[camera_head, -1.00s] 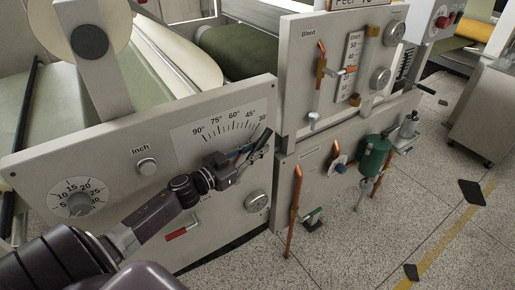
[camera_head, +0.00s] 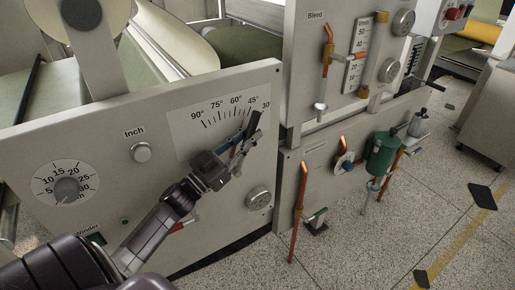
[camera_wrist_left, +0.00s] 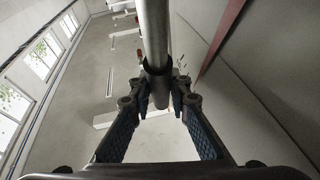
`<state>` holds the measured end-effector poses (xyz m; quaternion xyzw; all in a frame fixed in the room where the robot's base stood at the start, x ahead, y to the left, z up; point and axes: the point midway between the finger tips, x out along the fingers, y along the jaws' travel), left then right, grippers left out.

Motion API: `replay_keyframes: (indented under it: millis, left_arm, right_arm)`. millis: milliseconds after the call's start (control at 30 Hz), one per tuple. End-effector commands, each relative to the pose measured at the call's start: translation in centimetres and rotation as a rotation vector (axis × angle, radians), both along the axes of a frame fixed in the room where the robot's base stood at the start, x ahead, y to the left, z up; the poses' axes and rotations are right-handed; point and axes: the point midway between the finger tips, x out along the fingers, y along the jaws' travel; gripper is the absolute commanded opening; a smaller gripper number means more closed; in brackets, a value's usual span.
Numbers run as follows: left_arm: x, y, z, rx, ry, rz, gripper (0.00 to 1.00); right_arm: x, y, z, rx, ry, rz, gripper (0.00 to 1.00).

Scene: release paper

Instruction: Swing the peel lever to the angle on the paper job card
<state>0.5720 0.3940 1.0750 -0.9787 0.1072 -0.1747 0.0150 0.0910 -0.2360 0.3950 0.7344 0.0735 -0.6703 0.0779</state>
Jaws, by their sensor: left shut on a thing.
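The angle scale (camera_head: 229,117) runs from 90° to 30° on the grey machine panel (camera_head: 105,103). My left gripper (camera_head: 249,132) is in front of the lower right of this scale, near the 45° and 30° marks. In the left wrist view the peel lever (camera_wrist_left: 154,32) is a grey round bar with a dark collar. My left gripper (camera_wrist_left: 158,84) is shut on it there. In the head view the gripper hides most of the lever, so its exact angle cannot be read. No job card can be read now. My right gripper is not in view.
The panel also has an Inch button (camera_head: 141,152), a numbered dial (camera_head: 66,190) and a round knob (camera_head: 258,198). To the right stand the Bleed panel (camera_head: 305,75), copper pipes and a green canister (camera_head: 381,154). Speckled floor (camera_head: 345,250) lies open at the lower right.

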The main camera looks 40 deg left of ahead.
Motion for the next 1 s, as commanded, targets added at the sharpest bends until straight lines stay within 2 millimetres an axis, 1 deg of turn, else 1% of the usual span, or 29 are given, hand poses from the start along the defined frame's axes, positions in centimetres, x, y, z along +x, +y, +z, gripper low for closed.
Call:
replay_keyframes:
  millis: [33, 200, 400, 533, 700, 1000]
  left_arm:
    - [-0.5, 0.3, -0.7, -0.022, -0.044, 0.002, 0.0]
    - [-2.1, 1.0, -0.2, -0.073, -0.17, 0.001, 0.0]
    - [-3.7, 1.6, 0.2, -0.121, -0.289, 0.001, 0.0]
    - [-4.4, 1.9, 0.3, -0.143, -0.343, 0.0, 0.0]
    - [-4.9, 2.1, 0.5, -0.159, -0.384, 0.001, 0.0]
    - [-5.2, 2.2, 0.7, -0.168, -0.401, 0.0, 0.0]
  right_arm:
    - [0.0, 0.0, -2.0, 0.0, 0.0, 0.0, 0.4]
    - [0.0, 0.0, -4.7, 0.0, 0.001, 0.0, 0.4]
    - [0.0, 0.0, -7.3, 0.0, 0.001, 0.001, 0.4]
    - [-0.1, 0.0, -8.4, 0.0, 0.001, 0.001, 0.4]
    - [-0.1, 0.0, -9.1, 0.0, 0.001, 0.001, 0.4]
    - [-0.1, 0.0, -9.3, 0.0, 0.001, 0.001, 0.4]
